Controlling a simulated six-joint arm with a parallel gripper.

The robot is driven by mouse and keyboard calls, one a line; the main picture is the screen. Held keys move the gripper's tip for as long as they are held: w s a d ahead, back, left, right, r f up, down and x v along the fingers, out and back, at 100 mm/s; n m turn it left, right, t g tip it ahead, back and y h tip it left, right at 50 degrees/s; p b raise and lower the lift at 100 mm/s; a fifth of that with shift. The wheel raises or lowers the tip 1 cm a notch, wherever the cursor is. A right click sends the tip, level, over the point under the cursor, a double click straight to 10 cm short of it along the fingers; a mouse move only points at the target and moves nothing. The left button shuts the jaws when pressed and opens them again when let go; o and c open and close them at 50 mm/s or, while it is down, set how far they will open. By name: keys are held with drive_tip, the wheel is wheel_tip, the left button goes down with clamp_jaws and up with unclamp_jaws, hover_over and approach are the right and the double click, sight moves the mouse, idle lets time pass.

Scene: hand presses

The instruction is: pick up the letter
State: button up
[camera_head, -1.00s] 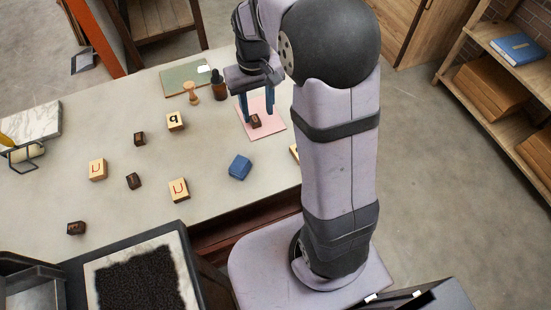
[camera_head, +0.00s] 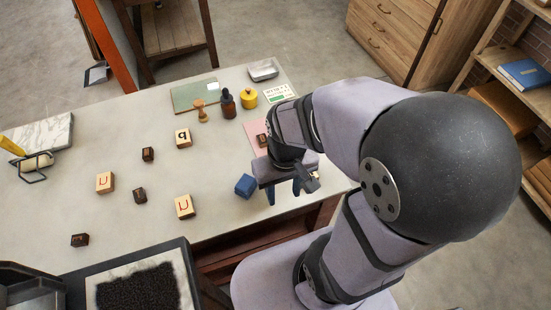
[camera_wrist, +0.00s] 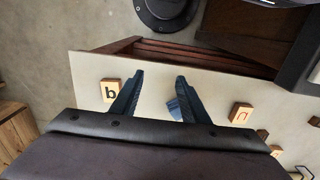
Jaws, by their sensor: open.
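My gripper (camera_head: 283,191) is open and empty, low over the table's front edge, just right of a blue block (camera_head: 245,185). In the wrist view my gripper (camera_wrist: 160,75) has nothing between its fingertips; the blue block (camera_wrist: 174,109) shows partly behind one finger. A light wooden block with a black letter like "b" (camera_wrist: 110,91) lies beside the other finger, apart from it as far as I can tell. My arm hides this block in the head view. Other light letter blocks are a black "q" (camera_head: 183,138) and two red "U" blocks (camera_head: 105,182) (camera_head: 184,206).
Dark letter blocks (camera_head: 148,153) (camera_head: 140,195) (camera_head: 80,240) are scattered at left, and one (camera_head: 262,139) is on a pink sheet (camera_head: 252,126). A dark bottle (camera_head: 228,103), wooden stamp (camera_head: 201,112) and yellow pot (camera_head: 249,98) stand at the back.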

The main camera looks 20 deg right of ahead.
drive_tip(key=shift+r, duration=0.35)
drive_tip(key=shift+o, duration=0.6)
drive_tip(key=shift+f, duration=0.1)
drive_tip(key=shift+n+t+h, duration=0.3)
drive_tip(key=shift+n+t, duration=0.1)
drive_tip(key=shift+t, duration=0.1)
drive_tip(key=w+a+b, duration=0.1)
drive_tip(key=w+a, duration=0.1)
drive_tip(key=w, duration=0.1)
drive_tip(key=w+a+f+b, duration=0.1)
drive_tip(key=w+a, duration=0.1)
drive_tip(key=w, duration=0.1)
drive_tip(key=w+a+b, duration=0.1)
drive_tip(key=w+a, duration=0.2)
drive_tip(key=shift+a+f+b, duration=0.1)
drive_tip(key=shift+f+b, duration=0.1)
drive_tip(key=shift+b, duration=0.2)
drive_tip(key=w+a+t+b, duration=0.1)
drive_tip(key=w+a+b, duration=0.3)
drive_tip(key=a, duration=0.5)
drive_tip(key=t+y+b, duration=0.1)
drive_tip(key=t+b, duration=0.1)
drive_tip(key=t, duration=0.1)
approach(138, 195)
drive_tip(key=shift+n, duration=0.4)
drive_tip(key=shift+p+x, duration=0.8)
drive_tip(key=shift+x, duration=3.45)
